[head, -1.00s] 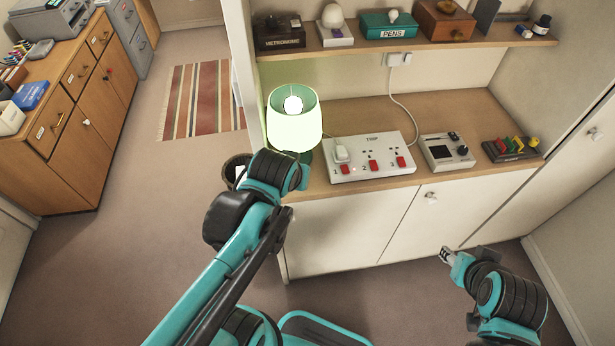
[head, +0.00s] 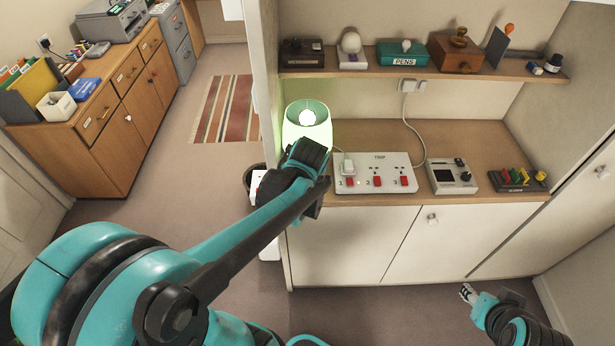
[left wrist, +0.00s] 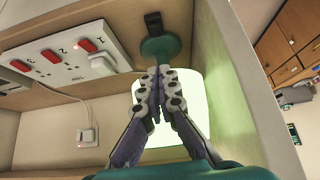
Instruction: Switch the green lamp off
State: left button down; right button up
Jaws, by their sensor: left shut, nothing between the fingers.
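The green lamp (head: 307,120) stands at the left end of the desk, and its shade glows. In the left wrist view the bright shade (left wrist: 190,100) lies behind my fingers; beyond the fingertips are the round green base (left wrist: 160,48) and a small black part (left wrist: 153,22) beside it. My left gripper (left wrist: 158,78) is shut and empty, its tips close to the base; contact cannot be told. In the head view my own wrist hides it and the lamp's lower part. My right gripper (head: 467,293) is low in front of the cupboards, too small to judge.
A white power strip (head: 391,174) with red switches and a plug (head: 347,165) sits right of the lamp. Further right are a grey device (head: 452,177) and a rack of coloured levers (head: 518,179). A loaded shelf (head: 400,75) hangs above. A bin (head: 254,180) stands left.

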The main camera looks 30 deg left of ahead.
pick_arm(q)
jog(key=b+x, duration=0.3)
jog(key=x, duration=0.6)
jog(key=shift+w+f+b, duration=0.2)
jog(key=shift+f+b, duration=0.1)
jog(key=shift+f, duration=0.05)
notch_tip(320, 180, down, 3)
jog(key=shift+s+f+b, duration=0.1)
jog(key=shift+b, duration=0.55)
jog(key=shift+f, duration=0.35)
jog(key=shift+s, duration=0.1)
jog(key=shift+s+d+f+t+b, duration=0.1)
jog(key=shift+f+t+b, duration=0.3)
jog(key=shift+f+b, duration=0.45)
jog(key=shift+r, duration=0.5)
jog(key=shift+r+p, duration=0.6)
jog(key=shift+r, duration=0.2)
